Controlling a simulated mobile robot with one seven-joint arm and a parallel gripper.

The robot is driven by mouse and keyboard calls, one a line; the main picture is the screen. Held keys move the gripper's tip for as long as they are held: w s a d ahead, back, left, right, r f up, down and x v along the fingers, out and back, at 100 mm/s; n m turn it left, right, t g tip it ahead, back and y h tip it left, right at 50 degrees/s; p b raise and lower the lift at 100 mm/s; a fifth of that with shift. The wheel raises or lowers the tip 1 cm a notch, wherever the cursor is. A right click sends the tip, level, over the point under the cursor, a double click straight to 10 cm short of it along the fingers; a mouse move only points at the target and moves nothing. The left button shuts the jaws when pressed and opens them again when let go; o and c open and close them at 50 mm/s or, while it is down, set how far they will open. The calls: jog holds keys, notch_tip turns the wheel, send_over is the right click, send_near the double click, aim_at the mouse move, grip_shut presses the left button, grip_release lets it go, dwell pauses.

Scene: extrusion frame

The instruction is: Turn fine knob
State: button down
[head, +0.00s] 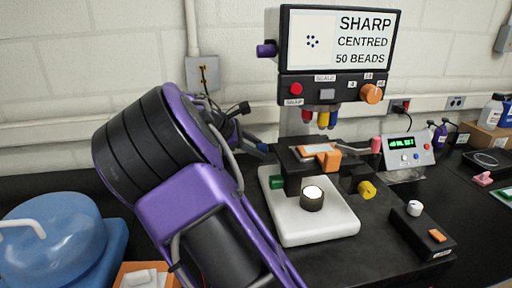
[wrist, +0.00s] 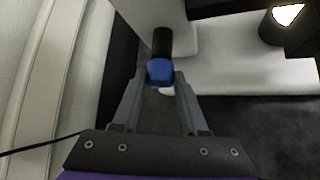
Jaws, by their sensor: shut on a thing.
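A blue knob (wrist: 160,72) on a short black shaft sticks out from the side of the microscope (head: 296,152). My gripper (wrist: 160,84) has its two grey fingertips against opposite sides of this knob and is shut on it. In the head view my gripper (head: 254,149) reaches the microscope's left rear side, and its fingers are small and partly hidden by my arm. No label on the blue knob is legible. The microscope's screen (head: 336,40) reads "SHARP CENTRED 50 BEADS" beside a small cluster of dark dots.
Other microscope knobs are purple (head: 266,50), orange (head: 371,93), green (head: 277,182) and yellow (head: 366,189). The lit lamp (head: 312,197) stands on the white base (head: 300,232). A blue container (head: 50,240) is at front left. A control box (head: 408,150) stands to the right.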

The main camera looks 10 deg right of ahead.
jog(key=shift+s+m+t+b, duration=0.1)
jog(key=shift+m+t+b, duration=0.35)
jog(key=shift+b, duration=0.8)
jog(key=shift+c, duration=2.2)
grip_release()
jog(key=p+v, duration=0.1)
jog(key=v, duration=1.6)
jog(key=shift+a, duration=0.25)
jog(key=shift+s, duration=0.15)
